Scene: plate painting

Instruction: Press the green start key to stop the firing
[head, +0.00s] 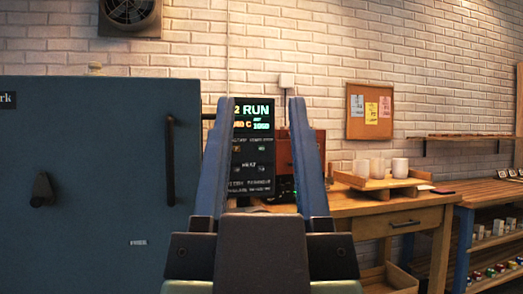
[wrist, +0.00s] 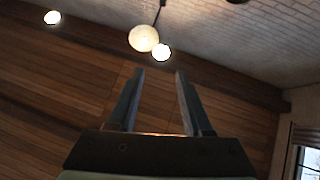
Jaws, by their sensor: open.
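The kiln control panel (head: 254,150) is a dark box on the wall side, framed between my fingers in the head view. Its screen reads RUN in green, with an orange number ending in C and smaller text below. I cannot make out the green start key; the lower part of the panel is partly hidden by my gripper. A small green glow shows low behind my right finger. My gripper (head: 262,104) is open and empty, raised upright in front of the panel. In the wrist view, my gripper (wrist: 160,73) points up at the ceiling, with nothing between its fingers.
A large blue-grey kiln (head: 90,190) with a handle fills the left. A wooden table (head: 385,203) at right bears a tray (head: 380,182) with white cups (head: 399,167). Shelves stand at far right. Pendant lamps (wrist: 144,38) hang overhead.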

